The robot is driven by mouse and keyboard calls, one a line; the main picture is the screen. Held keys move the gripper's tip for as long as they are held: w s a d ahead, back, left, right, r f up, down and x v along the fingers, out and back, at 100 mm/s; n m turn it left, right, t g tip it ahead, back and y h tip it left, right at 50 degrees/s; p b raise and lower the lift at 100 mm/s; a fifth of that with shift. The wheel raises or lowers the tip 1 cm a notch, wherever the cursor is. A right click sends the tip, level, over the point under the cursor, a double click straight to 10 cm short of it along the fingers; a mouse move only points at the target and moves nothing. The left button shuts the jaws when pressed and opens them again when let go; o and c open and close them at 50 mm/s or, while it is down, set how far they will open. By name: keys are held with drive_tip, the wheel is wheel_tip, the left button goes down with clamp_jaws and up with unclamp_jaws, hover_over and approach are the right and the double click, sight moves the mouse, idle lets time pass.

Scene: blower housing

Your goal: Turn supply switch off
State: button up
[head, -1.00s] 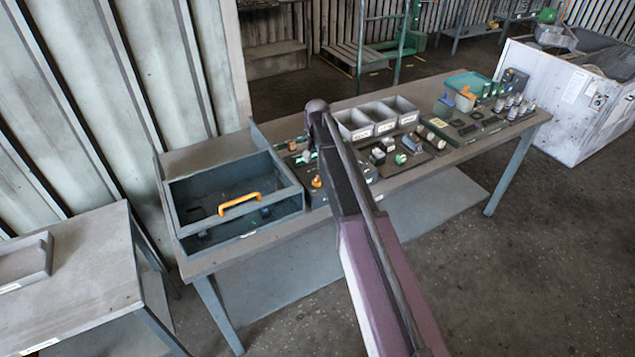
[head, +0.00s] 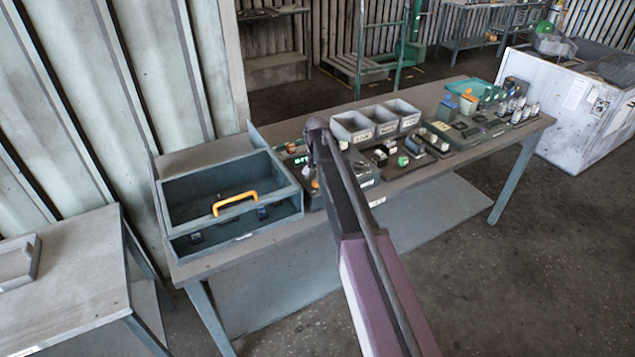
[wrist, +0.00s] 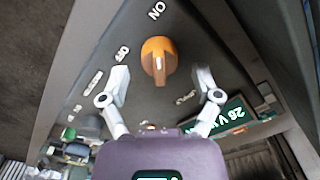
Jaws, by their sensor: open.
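The supply switch is an orange rotary knob (wrist: 159,57) on a dark panel (wrist: 205,35) in the wrist view. White "ON" and "OFF" labels stand beside it, and a pale pointer mark shows on the knob. My gripper (wrist: 160,80) is open, with one finger on each side of the knob and clear space between each fingertip and the knob. In the head view my arm covers most of the panel and the knob, and my gripper is hidden behind the arm.
On the workbench, a grey bin with an orange handle (head: 235,203) stands left, small grey bins (head: 377,117) stand behind, and several small parts lie right. A white crate (head: 570,105) stands at the right.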

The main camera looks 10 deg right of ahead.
drive_tip(key=shift+f, duration=0.25)
drive_tip(key=shift+c, duration=0.2)
clamp_jaws()
